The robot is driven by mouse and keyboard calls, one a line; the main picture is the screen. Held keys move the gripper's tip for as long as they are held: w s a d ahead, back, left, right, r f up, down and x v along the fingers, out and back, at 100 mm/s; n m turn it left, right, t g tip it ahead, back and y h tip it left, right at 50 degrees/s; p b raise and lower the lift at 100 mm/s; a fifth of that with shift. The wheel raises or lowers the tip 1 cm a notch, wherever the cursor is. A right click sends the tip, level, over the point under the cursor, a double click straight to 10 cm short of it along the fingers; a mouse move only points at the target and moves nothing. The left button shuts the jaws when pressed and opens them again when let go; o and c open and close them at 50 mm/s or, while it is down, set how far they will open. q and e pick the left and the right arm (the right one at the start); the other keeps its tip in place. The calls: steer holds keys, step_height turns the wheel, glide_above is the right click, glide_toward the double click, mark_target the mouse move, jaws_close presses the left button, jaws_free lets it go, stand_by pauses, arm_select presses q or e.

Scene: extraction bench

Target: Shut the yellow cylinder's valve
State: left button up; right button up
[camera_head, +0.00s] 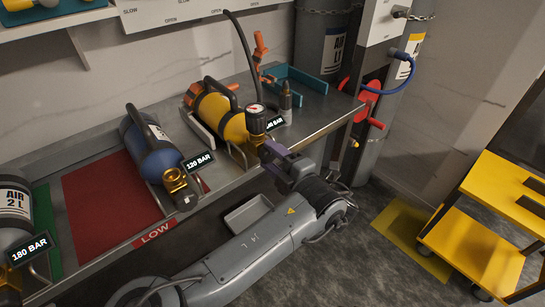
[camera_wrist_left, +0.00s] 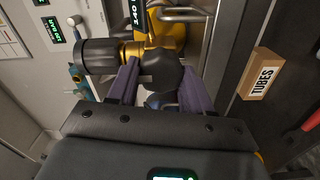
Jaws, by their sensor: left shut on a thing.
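The yellow cylinder (camera_head: 222,121) lies tilted in a rack on the bench, with a black carry handle and a brass valve (camera_head: 257,122) at its near end. A round gauge (camera_head: 255,108) sits on the valve. My left gripper (camera_head: 272,152) is at the valve end, its purple fingers pointing at it. In the left wrist view, the purple fingers (camera_wrist_left: 160,86) stand either side of a dark round knob (camera_wrist_left: 161,70) on the brass valve (camera_wrist_left: 131,51), and are shut on it. The knob is mostly hidden by the gripper in the head view. My right gripper is not in view.
A red mat (camera_head: 98,205) and grey tray (camera_head: 248,212) are nearby. A yellow cart (camera_head: 490,215) stands at the right. A TUBES box (camera_wrist_left: 262,74) shows in the wrist view.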

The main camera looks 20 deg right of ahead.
arm_select(q)
steer(key=o, duration=1.1)
steer(key=shift+c, duration=0.2)
steer(key=shift+s, duration=0.1)
steer(key=shift+s+d, duration=0.15)
steer(key=shift+s, duration=0.1)
steer(key=v, duration=1)
steer(key=shift+p, duration=0.4)
